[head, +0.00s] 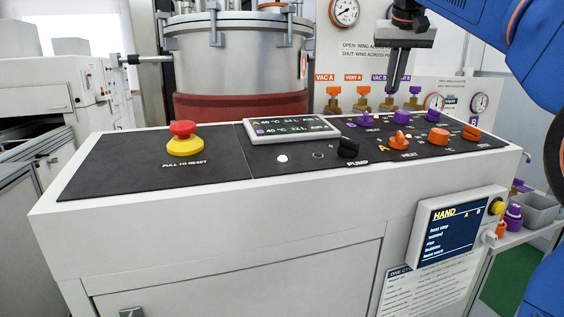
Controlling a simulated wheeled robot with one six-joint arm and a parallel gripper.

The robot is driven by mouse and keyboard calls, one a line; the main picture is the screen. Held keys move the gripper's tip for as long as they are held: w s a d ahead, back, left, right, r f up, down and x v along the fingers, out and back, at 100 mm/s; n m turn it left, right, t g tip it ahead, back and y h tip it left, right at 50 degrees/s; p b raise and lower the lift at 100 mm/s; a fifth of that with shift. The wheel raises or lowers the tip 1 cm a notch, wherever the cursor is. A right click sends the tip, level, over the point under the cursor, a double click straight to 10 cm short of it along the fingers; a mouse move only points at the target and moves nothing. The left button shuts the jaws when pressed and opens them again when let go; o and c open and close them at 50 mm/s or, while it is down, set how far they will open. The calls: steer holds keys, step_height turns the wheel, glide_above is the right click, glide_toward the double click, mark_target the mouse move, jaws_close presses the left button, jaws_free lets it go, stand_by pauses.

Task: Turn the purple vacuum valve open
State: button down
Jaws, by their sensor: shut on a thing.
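The row of valves stands behind the control desk, under labels. The purple vacuum valve (388,103) is the one under VAC B; its brass body shows, and its handle is mostly hidden behind my fingers. My gripper (394,91) points down over it from the upper right, its fingers close together at the handle. It is shut on the purple vacuum valve. How far the handle is turned cannot be made out.
A purple-handled valve (413,100) stands close on the right; orange-handled valves (333,103) (360,103) stand left. In front lies the black desk panel (215,160) with a red emergency button (183,129) and purple and orange knobs. A steel vessel (235,60) stands behind.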

steer(key=shift+s+a, duration=0.15)
steer(key=shift+s, duration=0.05)
stand_by(0.4)
steer(key=shift+r, duration=0.2)
step_height(320, 180, up, 6)
steer(key=shift+f, duration=0.2)
steer(key=shift+s, duration=0.1)
